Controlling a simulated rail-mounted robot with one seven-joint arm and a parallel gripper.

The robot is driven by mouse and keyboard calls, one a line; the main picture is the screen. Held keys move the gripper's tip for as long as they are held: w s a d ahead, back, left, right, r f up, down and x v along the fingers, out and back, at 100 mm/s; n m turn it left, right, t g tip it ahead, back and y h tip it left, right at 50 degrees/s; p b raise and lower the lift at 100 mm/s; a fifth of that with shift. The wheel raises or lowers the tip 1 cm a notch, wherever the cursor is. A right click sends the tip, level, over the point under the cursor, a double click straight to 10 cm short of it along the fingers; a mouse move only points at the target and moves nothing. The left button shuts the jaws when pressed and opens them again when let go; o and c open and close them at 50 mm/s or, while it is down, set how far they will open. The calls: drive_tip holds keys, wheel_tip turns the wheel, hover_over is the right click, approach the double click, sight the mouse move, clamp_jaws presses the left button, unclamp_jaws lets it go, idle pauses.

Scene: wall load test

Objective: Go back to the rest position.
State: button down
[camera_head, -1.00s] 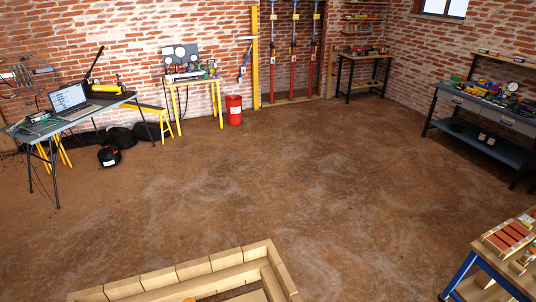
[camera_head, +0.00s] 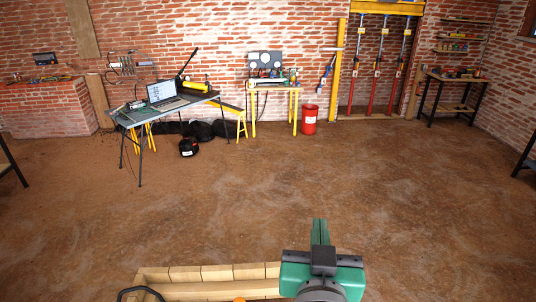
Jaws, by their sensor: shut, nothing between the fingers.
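My gripper (camera_head: 320,224) shows at the bottom of the head view, right of centre. It has a green body with a dark block on top, and its green fingers are together and point away from me, toward the wall. Nothing shows between the fingers. It is in front of the right part of a wooden frame (camera_head: 185,274) and hides part of it.
Open brown floor lies ahead. A grey table (camera_head: 190,105) with a laptop (camera_head: 163,94) stands left, a yellow-legged table (camera_head: 273,87) and a red bucket (camera_head: 309,120) near the brick wall. A dark workbench (camera_head: 452,95) stands at the back right.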

drive_tip(key=s+a+r+t+y, duration=0.1)
drive_tip(key=s+a+r+t, duration=0.1)
drive_tip(key=r, duration=0.6)
drive_tip(key=s+a+r+n+t+y+p, duration=0.1)
drive_tip(key=s+a+r+t, duration=0.1)
drive_tip(key=s+a+r, duration=0.2)
drive_tip(key=s+a+r+t+y+p, duration=0.1)
drive_tip(key=s+a+r+t, duration=0.2)
drive_tip(key=s+r, duration=0.5)
wheel_tip(320, 180, up, 4)
drive_tip(key=shift+s+r, duration=0.15)
